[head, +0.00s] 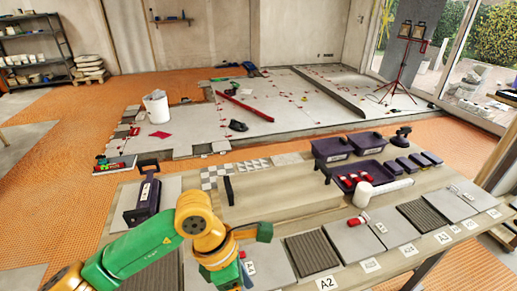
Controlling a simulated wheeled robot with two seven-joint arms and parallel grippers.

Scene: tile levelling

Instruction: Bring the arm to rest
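My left arm, green and yellow, comes in from the lower left and bends over the front left of the workbench (256,208). Its wrist end (222,262) points down beside the grey tiles at the bench's front edge. I cannot make out its fingers or whether they hold anything. A small red-and-white piece (242,256) shows just right of the wrist; I cannot tell if they touch. My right arm and gripper are not in view.
A dark purple handled tool (148,193) stands at the bench's left. Purple bins (333,149) and a tray of red pieces (357,178) stand at the back right. A white cylinder (362,194) is near the tray. Dark ribbed panels and tiles line the front. The bench middle is mostly clear.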

